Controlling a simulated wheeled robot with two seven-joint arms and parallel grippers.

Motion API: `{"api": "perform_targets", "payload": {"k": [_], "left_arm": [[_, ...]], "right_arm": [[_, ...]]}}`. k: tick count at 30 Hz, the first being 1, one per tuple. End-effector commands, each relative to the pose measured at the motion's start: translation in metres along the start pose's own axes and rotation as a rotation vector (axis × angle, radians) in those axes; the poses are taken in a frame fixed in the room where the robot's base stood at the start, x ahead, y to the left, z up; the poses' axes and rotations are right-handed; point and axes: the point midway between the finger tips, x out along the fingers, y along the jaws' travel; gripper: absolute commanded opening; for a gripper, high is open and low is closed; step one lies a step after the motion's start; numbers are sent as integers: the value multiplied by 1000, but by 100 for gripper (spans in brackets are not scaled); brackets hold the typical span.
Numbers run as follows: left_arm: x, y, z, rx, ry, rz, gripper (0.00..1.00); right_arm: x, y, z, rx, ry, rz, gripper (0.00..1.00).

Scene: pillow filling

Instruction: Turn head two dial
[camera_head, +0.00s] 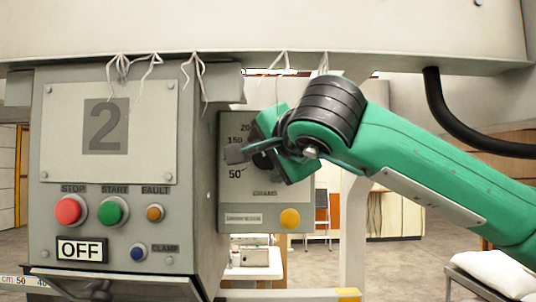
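The head two box (118,170) stands at the left, with a large grey "2" on its plate. The dial's knob is largely hidden by my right gripper (250,154), which is at the middle of the scale on the end of my green arm. Its dark fingers overlap the knob in this view; whether they grip it is not clear. My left gripper is not in view.
The box carries a red STOP button (69,210), a green START button (112,211), an orange FAULT light (154,213), a blue CLAMP button (138,253) and an OFF sign (82,249). A black hose (445,118) hangs at right. A white pillow (497,272) lies at lower right.

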Motion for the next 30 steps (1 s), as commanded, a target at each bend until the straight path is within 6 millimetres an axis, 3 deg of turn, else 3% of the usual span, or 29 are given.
{"api": "perform_targets", "payload": {"k": [1,6,17,30], "left_arm": [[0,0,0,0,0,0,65],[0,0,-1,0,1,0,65],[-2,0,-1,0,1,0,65],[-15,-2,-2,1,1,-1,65]], "right_arm": [[0,0,0,0,0,0,55],[0,0,0,0,0,0,24],[0,-1,0,-48,-1,20,24],[-1,-4,0,-358,0,148,25]]}}
